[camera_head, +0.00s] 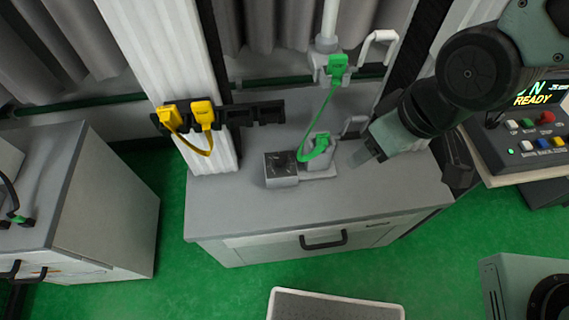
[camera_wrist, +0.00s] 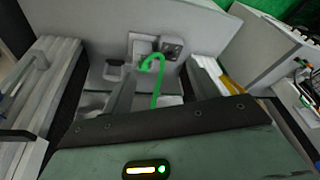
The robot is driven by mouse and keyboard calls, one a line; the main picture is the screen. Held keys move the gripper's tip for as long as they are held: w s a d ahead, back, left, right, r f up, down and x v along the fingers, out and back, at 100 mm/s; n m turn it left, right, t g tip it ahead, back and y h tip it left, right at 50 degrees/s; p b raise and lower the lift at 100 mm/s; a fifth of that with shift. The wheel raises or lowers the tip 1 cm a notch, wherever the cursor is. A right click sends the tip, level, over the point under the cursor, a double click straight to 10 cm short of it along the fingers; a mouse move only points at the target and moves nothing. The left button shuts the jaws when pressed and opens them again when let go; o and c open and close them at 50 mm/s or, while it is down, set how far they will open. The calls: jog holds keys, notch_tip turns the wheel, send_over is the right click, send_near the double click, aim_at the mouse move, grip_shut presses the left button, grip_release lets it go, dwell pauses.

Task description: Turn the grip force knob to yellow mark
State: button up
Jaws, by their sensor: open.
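A small grey box with a dark, marked top (camera_head: 281,165) stands on the grey cabinet top. It also shows in the wrist view (camera_wrist: 172,47). I cannot clearly make out the grip force knob or a yellow mark at this size. Beside the box is a grey holder with a green plug (camera_head: 318,147) and a green cable, which also shows in the wrist view (camera_wrist: 153,66). My gripper (camera_head: 363,157) is at the right of the holder, above the cabinet top, apart from the box. Its jaws are open, and I see nothing held between them.
The cabinet (camera_head: 225,215) has free room on its front top. Yellow plugs (camera_head: 203,114) hang on a black rack at the back left. Another green plug (camera_head: 337,66) is on a fixture behind. A control console (camera_head: 520,145) with coloured buttons, reading READY, stands at the right.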

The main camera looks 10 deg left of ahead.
jog(key=w+a+f+n+t+y+b, duration=0.1)
jog(key=w+a+f+y+b, duration=0.1)
jog(key=f, duration=0.5)
jog(key=w+a+f+t+y+b, duration=0.1)
jog(key=w+a+f+t, duration=0.15)
jog(key=f, duration=0.35)
jog(key=t+y+b, duration=0.3)
jog(key=y+b, duration=0.1)
jog(key=y, duration=0.1)
send_near(285, 163)
jog(key=shift+n, duration=0.4)
jog(key=b+x, duration=0.4)
jog(key=b, duration=1.8)
jog(key=shift+w+a+f, duration=0.1)
jog(key=shift+w+a, duration=0.05)
jog(key=shift+a, duration=0.15)
jog(key=shift+x, duration=2.55)
jog(key=c, duration=1)
